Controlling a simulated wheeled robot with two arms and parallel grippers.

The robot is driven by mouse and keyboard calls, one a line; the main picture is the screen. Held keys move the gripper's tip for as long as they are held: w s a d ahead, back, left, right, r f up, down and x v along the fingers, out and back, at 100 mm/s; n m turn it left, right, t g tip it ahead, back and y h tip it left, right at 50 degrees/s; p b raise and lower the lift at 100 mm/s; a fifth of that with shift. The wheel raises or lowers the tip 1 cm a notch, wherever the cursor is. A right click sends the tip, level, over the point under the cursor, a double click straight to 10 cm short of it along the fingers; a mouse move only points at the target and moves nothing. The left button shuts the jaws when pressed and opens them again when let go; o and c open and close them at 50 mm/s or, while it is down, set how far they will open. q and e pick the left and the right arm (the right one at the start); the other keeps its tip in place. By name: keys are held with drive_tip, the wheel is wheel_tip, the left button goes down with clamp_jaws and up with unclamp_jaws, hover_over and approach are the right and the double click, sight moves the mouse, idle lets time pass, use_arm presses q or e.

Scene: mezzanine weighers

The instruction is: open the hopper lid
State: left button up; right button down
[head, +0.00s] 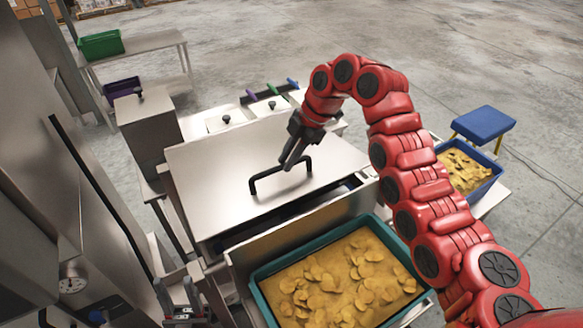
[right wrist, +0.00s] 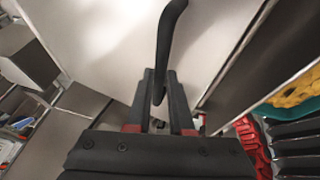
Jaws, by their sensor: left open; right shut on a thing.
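The hopper lid (head: 215,165) is a broad steel panel in the middle of the head view. It carries a black bar handle (head: 268,184). A dark gap shows below its near edge; I cannot tell how far it is raised. My right gripper (head: 291,160) is shut on the handle at its right part. In the right wrist view the handle (right wrist: 168,40) runs down between the two fingers (right wrist: 160,98), with the pale lid (right wrist: 105,35) behind. My left gripper (head: 184,298) is open and empty at the bottom left, apart from the lid.
A teal tray (head: 262,294) of yellow chips stands just in front of the hopper. A blue crate (head: 488,181) of chips and a blue stool (head: 484,122) are at right. A green bin (head: 101,45) sits on a back-left table. Steel machinery with a dial (head: 72,281) borders the left.

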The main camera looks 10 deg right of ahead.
drive_tip(key=w+a+r+p, duration=0.2)
drive_tip(key=w+r+p, duration=0.3)
drive_tip(key=r, duration=0.5)
drive_tip(key=shift+w+r+p, duration=0.15)
drive_tip(key=shift+r+p, duration=0.15)
drive_tip(key=shift+p, duration=0.55)
drive_tip(key=shift+a, duration=0.1)
